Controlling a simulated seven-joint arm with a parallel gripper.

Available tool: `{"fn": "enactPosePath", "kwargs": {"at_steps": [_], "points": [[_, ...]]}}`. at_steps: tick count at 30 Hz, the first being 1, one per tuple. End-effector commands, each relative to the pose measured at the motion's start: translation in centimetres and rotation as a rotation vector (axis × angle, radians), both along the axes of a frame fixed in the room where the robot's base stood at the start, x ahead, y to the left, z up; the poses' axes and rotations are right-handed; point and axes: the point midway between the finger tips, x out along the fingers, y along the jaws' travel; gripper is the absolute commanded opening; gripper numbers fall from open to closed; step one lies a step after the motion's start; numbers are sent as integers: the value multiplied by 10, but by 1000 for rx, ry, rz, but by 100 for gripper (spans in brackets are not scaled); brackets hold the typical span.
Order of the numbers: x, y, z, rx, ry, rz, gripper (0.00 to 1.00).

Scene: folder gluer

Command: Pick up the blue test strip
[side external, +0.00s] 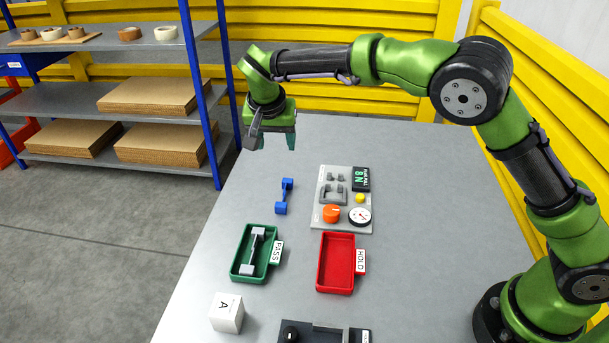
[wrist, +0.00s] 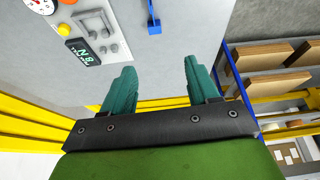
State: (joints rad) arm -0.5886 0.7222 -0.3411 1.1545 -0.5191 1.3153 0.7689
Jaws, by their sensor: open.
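The blue test strip (side external: 284,196) lies on the grey table, left of the test panel. It has a narrow middle and wider block ends. It also shows in part at the top edge of the wrist view (wrist: 236,38). My gripper (side external: 278,142) is open and empty, above the far part of the table and beyond the strip. In the wrist view its two teal fingers (wrist: 162,88) stand apart with nothing between them. The strip is clear of both fingers.
The test panel (side external: 322,222) has an orange knob, a dial and a display. A green PASS tray (side external: 236,269) holds a grey strip. A red HOLD tray (side external: 322,283) looks empty. A white block (side external: 227,312) and a dark fixture (side external: 322,333) stand in front. The table's right side is clear.

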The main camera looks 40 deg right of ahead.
Motion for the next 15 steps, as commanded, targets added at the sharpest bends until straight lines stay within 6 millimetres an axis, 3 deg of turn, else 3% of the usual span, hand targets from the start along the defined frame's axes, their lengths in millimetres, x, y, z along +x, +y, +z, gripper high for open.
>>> {"fn": "enactPosePath", "kwargs": {"at_steps": [5, 15], "points": [[0, -5, -14, 11, 0, -54, 60], [19, -25, -82, 12, 2, -52, 60]]}}
